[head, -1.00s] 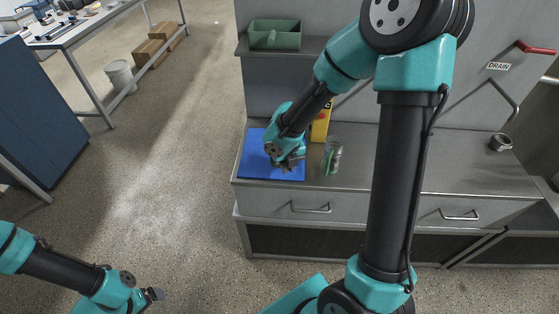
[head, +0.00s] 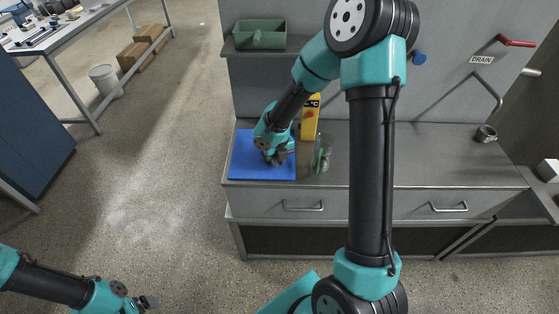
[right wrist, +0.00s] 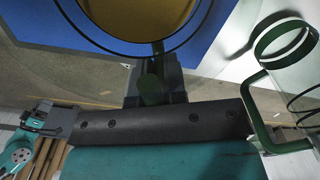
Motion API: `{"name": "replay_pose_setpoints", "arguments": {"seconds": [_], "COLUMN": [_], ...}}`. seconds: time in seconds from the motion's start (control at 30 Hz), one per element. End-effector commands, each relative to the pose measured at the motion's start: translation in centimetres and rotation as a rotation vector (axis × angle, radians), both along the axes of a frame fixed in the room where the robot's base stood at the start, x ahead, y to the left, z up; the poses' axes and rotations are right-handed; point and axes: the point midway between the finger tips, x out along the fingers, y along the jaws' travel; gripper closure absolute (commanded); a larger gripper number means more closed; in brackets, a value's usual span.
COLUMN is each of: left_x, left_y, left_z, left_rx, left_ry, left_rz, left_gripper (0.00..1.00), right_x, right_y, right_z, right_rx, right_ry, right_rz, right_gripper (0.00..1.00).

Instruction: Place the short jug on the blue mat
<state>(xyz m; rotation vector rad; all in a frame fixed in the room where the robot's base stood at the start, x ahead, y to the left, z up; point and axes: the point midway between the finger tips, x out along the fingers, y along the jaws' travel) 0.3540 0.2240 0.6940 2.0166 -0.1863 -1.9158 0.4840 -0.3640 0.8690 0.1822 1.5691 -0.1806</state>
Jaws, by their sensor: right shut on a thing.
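The blue mat (head: 240,165) lies on the left end of the steel counter. My right gripper (head: 277,158) is low over the mat's right part. In the right wrist view my right gripper (right wrist: 152,85) is shut on a jug with a dark round rim and an ochre inside (right wrist: 150,12), which I take as the short jug, with blue mat around it. In the head view the gripper hides it; I cannot tell whether it touches the mat. A clear jug with a green handle (head: 321,158) stands right of the mat. My left gripper (head: 150,302) is low at the left, away from the counter.
A yellow device (head: 310,117) stands behind the mat. A green bin (head: 259,40) sits on the shelf above. A small metal cup (head: 486,133) stands at the counter's far right. The clear jug's green handle (right wrist: 262,110) is close on the right in the wrist view.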

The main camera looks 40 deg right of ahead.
Motion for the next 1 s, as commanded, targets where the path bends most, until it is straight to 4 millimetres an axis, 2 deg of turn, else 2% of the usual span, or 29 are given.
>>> {"name": "replay_pose_setpoints", "arguments": {"seconds": [0.4, 0.43, 0.7, 1.0], "left_x": [0.00, 0.00, 0.00, 0.00], "left_y": [0.00, 0.00, 0.00, 0.00], "left_z": [0.00, 0.00, 0.00, 0.00], "left_rx": [0.000, 0.000, 0.000, 0.000], "left_ry": [0.000, 0.000, 0.000, 0.000], "left_rz": [0.000, 0.000, 0.000, 0.000], "left_gripper": [0.06, 0.06, 0.06, 0.06], "right_x": [0.05, 0.04, 0.05, 0.07], "right_y": [0.06, 0.06, 0.07, 0.06], "right_z": [-0.55, -0.59, -0.54, -0.35], "right_rx": [0.000, 0.000, 0.000, 0.000], "right_ry": [-0.001, 0.000, -0.001, -0.002], "right_rz": [0.002, 0.001, 0.001, 0.001], "right_gripper": [1.00, 0.87, 0.62, 0.62]}}
